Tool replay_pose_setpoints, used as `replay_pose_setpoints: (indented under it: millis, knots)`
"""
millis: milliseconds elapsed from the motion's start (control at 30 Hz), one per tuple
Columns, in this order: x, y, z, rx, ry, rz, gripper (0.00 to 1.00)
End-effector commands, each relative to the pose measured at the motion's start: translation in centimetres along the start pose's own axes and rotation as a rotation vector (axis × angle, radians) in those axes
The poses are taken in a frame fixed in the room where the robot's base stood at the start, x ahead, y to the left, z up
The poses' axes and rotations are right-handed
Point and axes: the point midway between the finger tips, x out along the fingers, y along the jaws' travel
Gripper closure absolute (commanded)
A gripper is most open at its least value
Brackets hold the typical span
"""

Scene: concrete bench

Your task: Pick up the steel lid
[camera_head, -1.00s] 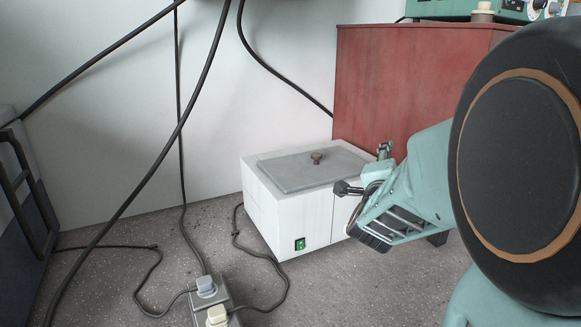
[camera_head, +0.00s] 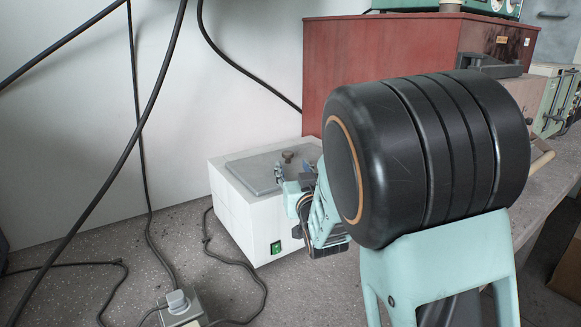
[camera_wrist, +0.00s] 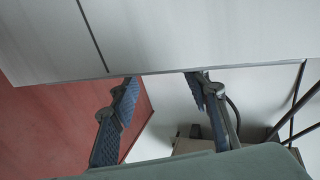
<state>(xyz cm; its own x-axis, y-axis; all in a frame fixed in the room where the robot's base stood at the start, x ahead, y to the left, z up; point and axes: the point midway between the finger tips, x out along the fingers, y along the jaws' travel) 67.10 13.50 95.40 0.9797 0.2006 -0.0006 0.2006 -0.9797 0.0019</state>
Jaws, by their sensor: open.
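The steel lid (camera_head: 252,173) is a flat grey plate with a small brown knob (camera_head: 287,156) on top. It lies on the white box (camera_head: 233,211) in the head view. My gripper (camera_head: 291,177) is open and empty, in front of the lid's right part in that view, just below the knob. It hides part of the lid's right side, and I cannot tell whether it touches. In the wrist view both fingers of my gripper (camera_wrist: 165,98) stand apart. A pale panel, likely the box, fills the top there; the knob does not show.
A red cabinet (camera_head: 400,60) stands behind the box, with instruments on it. A green power switch (camera_head: 275,247) is on the box front. Black cables hang at the left, and a power strip (camera_head: 180,308) lies in front. The bench left of the box has cables on it.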

Motion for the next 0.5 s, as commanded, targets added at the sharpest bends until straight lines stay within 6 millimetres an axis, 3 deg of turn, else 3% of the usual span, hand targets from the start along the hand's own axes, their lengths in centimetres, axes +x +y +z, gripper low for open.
replay_pose_setpoints:
  millis: [267, 500]
  knots:
    - [2.0, 0.0, -0.1, 0.000, 0.001, 0.001, 0.57]
    - [5.2, 0.0, -0.6, 0.000, 0.001, 0.001, 0.57]
